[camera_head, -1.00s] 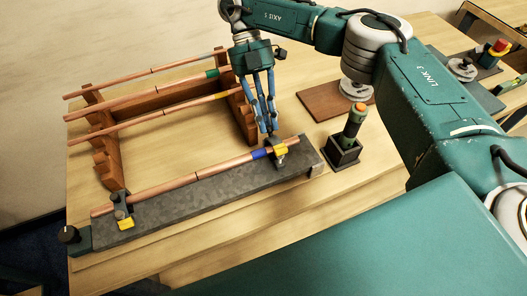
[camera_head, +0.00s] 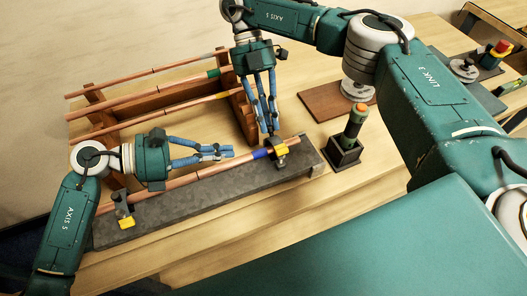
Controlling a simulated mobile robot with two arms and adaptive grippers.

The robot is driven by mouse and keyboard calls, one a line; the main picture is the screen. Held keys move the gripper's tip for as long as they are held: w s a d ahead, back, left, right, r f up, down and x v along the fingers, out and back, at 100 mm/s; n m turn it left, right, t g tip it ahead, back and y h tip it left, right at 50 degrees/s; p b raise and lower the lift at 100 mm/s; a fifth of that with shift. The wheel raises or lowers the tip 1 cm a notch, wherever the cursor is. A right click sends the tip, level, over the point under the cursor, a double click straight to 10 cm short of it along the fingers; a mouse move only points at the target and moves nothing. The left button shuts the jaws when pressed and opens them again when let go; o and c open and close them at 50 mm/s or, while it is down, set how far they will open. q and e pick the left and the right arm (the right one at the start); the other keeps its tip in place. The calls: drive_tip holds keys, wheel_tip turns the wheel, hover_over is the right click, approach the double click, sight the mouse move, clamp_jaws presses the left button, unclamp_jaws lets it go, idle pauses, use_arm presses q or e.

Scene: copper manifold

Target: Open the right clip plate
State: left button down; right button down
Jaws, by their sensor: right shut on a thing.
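The right clip (camera_head: 279,153) stands near the right end of the dark grey bar (camera_head: 225,192). Its dark plate arches over the copper pipe (camera_head: 190,178), and its yellow tab sits low on the front side. The left clip (camera_head: 123,208) has a yellow tab in front.
A wooden rack (camera_head: 240,110) holding several copper pipes stands behind the bar. A green tool with an orange top (camera_head: 353,121) stands in a dark holder (camera_head: 343,152) to the right. A brown board (camera_head: 330,103) lies behind it. The front table strip is clear.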

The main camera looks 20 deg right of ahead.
sight(273, 137)
use_arm(q)
drive_tip(key=x, duration=0.7)
drive_tip(key=s+x, duration=0.1)
drive_tip(key=x, duration=0.2)
drive_tip(key=shift+d+f, duration=0.2)
use_arm(e)
drive_tip(key=shift+w+r, duration=0.1)
drive_tip(key=shift+r, duration=0.05)
use_arm(q)
drive_tip(key=shift+w+r+g, duration=0.3)
drive_tip(key=shift+w+r, duration=0.05)
drive_tip(key=shift+r, duration=0.25)
use_arm(e)
drive_tip(key=c, duration=1.7)
unclamp_jaws()
drive_tip(key=shift+o, duration=0.2)
use_arm(q)
drive_tip(key=shift+s, duration=0.1)
